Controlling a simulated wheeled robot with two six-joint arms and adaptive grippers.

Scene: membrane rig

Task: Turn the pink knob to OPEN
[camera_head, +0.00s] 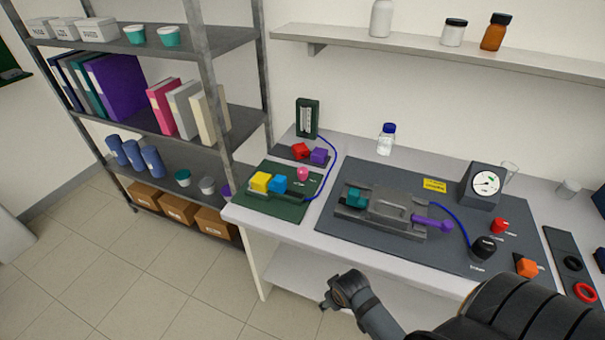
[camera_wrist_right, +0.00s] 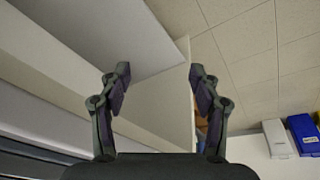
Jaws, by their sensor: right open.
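The pink knob (camera_head: 303,174) is small and round. Small markings beside the knob are too small to read. My right gripper (camera_wrist_right: 159,75) is open and empty in the right wrist view, its two fingers well apart. In the head view, my right arm comes in from the lower right and ends in front of the bench, below and apart from the knob. My left gripper is not in view.
A grey mat (camera_head: 340,232) right of the green one carries a clamp-like rig with a purple handle (camera_head: 433,224), a gauge (camera_head: 486,183) and several knobs. A blue tube runs up to a dark green meter (camera_head: 307,118). A shelf rack (camera_head: 205,60) stands close on the left.

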